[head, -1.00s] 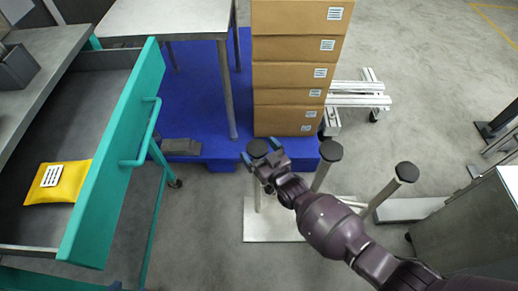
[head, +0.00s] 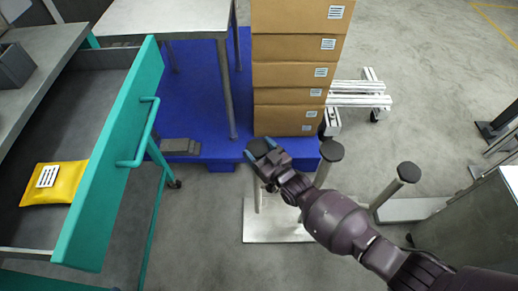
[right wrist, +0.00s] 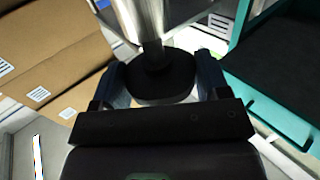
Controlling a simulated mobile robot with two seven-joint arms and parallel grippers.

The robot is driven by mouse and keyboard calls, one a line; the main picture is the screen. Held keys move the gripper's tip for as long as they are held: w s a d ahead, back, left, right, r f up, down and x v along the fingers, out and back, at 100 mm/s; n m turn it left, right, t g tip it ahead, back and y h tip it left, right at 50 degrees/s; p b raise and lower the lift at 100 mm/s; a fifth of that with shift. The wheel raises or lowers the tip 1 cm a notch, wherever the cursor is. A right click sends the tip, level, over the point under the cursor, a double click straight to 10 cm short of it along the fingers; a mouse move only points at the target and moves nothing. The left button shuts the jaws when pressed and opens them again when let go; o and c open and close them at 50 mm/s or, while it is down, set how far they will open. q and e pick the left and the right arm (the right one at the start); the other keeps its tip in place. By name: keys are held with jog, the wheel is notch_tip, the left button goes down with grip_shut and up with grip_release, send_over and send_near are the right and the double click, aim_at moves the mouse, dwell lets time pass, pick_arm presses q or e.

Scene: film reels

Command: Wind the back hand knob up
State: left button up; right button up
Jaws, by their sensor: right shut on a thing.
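Three upright metal posts with dark round knobs stand on a pale base plate (head: 262,232). The left knob (head: 258,147) has my right gripper (head: 259,150) shut around it. In the right wrist view the knob (right wrist: 163,85) sits as a dark disc between the two blue fingers, with its metal post (right wrist: 140,22) running out beyond it. The middle knob (head: 331,151) and right knob (head: 408,172) stand free, to the right of my gripper. My left gripper is out of view.
A stack of cardboard boxes (head: 292,73) stands on a blue platform (head: 192,100) just behind the knobs. An open teal drawer (head: 112,160) with a yellow bag (head: 62,182) is at left. A grey cabinet (head: 470,225) is at right.

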jog(key=shift+d+f+n+g+y+b, duration=0.15)
jog(key=shift+n+g+y+b, duration=0.55)
jog(key=shift+n+g+y, duration=0.55)
jog(key=shift+n+g+y+b, duration=0.45)
jog(key=shift+n+g+y, duration=0.2)
jog(key=shift+g+y, duration=0.1)
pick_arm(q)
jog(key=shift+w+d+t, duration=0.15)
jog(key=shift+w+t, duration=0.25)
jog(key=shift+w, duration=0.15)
pick_arm(e)
jog(key=shift+w+g, duration=0.1)
jog(key=shift+g, duration=0.2)
jog(key=o, duration=0.9)
